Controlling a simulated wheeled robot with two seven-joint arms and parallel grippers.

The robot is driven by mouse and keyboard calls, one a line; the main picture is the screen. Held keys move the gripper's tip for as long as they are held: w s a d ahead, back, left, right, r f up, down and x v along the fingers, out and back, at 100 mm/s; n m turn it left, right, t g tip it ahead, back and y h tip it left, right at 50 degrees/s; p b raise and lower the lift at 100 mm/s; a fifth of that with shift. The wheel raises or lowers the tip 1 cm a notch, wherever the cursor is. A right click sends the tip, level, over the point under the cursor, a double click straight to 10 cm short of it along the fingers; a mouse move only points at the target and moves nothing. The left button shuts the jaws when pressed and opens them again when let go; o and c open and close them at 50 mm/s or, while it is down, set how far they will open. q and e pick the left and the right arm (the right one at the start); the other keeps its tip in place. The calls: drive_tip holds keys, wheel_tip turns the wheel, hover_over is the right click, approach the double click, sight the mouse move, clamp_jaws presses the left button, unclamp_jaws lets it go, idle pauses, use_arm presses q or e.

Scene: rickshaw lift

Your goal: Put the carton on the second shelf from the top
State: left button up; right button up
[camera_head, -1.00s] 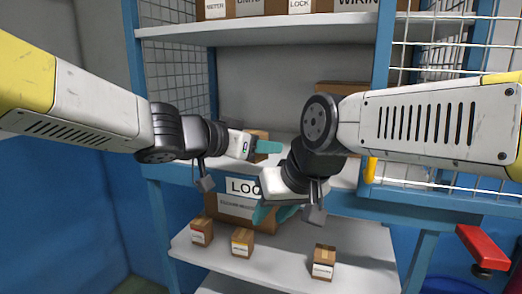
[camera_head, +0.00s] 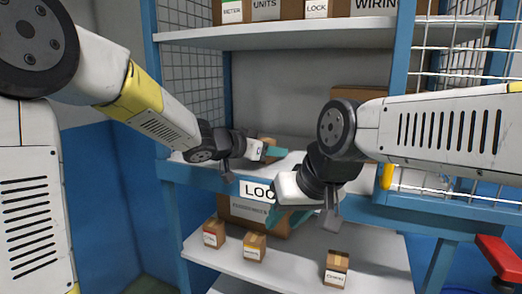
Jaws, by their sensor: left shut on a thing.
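The carton (camera_head: 268,142) is a small brown box, mostly hidden behind the teal fingers of my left gripper (camera_head: 272,152). That gripper is shut on it, over the front part of the second shelf from the top (camera_head: 296,161). I cannot tell whether the carton touches the shelf board. My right gripper (camera_head: 287,216) is lower, in front of the third shelf, with its two teal fingers apart and nothing seen between them. My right forearm hides part of the second shelf.
The top shelf (camera_head: 290,33) carries labelled boxes. A larger brown box (camera_head: 358,97) stands at the back right of the second shelf. The lower shelf (camera_head: 300,262) holds a large labelled box (camera_head: 245,209) and small cartons (camera_head: 337,268). Blue posts (camera_head: 402,60) and wire mesh flank the shelves.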

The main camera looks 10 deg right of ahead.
use_arm(q)
drive_tip(key=shift+f, duration=0.15)
drive_tip(key=o, duration=1.4)
